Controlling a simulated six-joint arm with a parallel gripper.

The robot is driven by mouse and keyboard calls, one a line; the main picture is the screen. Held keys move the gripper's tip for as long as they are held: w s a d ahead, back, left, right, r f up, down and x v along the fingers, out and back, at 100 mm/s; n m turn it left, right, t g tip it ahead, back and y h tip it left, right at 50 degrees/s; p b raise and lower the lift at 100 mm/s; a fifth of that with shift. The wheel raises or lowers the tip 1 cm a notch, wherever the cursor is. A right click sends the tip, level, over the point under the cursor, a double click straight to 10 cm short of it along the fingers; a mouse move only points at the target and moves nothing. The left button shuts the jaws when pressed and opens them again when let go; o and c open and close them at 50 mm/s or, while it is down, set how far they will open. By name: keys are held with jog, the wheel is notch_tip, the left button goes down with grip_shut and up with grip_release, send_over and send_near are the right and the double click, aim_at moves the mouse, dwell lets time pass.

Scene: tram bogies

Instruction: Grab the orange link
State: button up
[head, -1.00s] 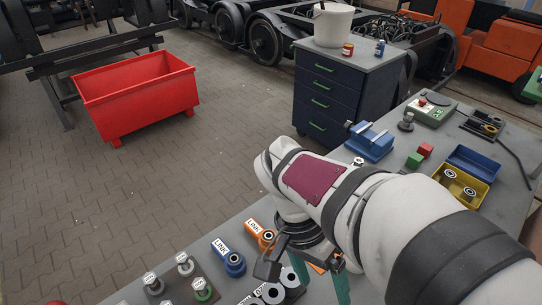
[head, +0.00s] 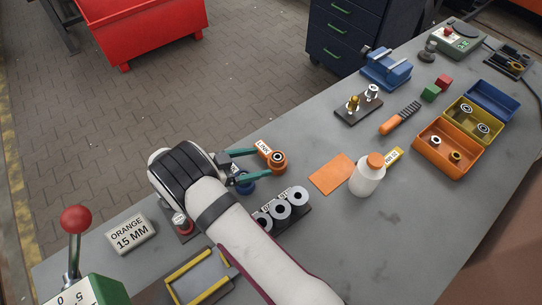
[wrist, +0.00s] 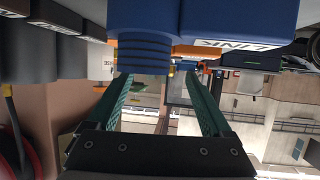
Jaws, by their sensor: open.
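The orange link (head: 265,150) lies on the grey bench in the head view, with a white LINK label and a dark-centred ring at its right end. My gripper (head: 263,163) is open, its two green fingers pointing right towards the orange link's ring, with nothing seen between them. The blue link (head: 244,186) is partly hidden by my gripper. In the wrist view the blue link (wrist: 215,22) fills the upper middle, close to the open fingers of my gripper (wrist: 158,78). An orange part (wrist: 190,51) shows just behind it, probably the orange link.
A sign (head: 129,234) reads ORANGE 15 MM. Grey rollers (head: 282,209) stand just right of my arm. An orange mat (head: 331,174) and a white bottle (head: 366,181) lie farther right. A peg stand (head: 358,109) and an orange bin (head: 432,150) are beyond.

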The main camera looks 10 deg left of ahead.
aim_at(274, 158)
jog(key=x, duration=0.5)
jog(key=shift+d+r, duration=0.35)
grip_shut()
dwell(0.9)
